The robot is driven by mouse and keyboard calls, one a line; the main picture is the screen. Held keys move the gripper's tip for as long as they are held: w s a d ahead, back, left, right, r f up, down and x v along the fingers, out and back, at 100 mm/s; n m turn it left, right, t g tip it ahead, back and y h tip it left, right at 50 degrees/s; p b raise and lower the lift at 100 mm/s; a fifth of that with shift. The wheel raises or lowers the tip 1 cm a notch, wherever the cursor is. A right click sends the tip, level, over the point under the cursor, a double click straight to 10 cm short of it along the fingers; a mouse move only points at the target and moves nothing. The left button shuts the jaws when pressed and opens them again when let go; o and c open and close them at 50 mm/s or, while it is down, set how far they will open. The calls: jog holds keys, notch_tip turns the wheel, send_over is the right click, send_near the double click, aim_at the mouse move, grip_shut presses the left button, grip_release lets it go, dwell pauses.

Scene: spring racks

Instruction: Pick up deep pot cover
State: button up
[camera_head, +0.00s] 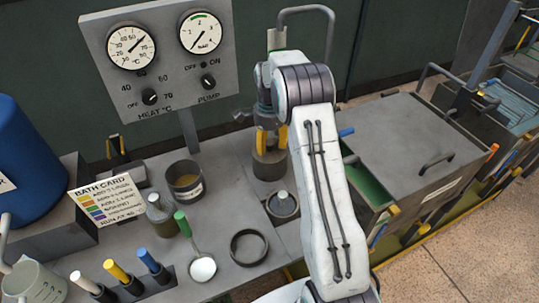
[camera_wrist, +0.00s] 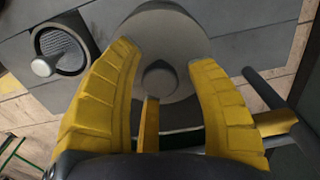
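The fingers stand on either side of the knob, with visible gaps. In the head view, my gripper (camera_head: 272,141) points down over a dark cylindrical pot (camera_head: 269,166) on the bench; its top is partly hidden by the fingers. I cannot tell whether the fingertips touch the cover.
A lower round pot with a pale knob (camera_head: 282,199) sits just in front; it also shows in the wrist view (camera_wrist: 60,50). An empty ring (camera_head: 249,232), an open tin (camera_head: 185,180) and a green-handled ladle (camera_head: 202,268) are nearby. The gauge panel (camera_head: 160,60) stands behind.

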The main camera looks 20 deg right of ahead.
grip_shut()
jog(key=shift+r, duration=0.1)
dwell(0.4)
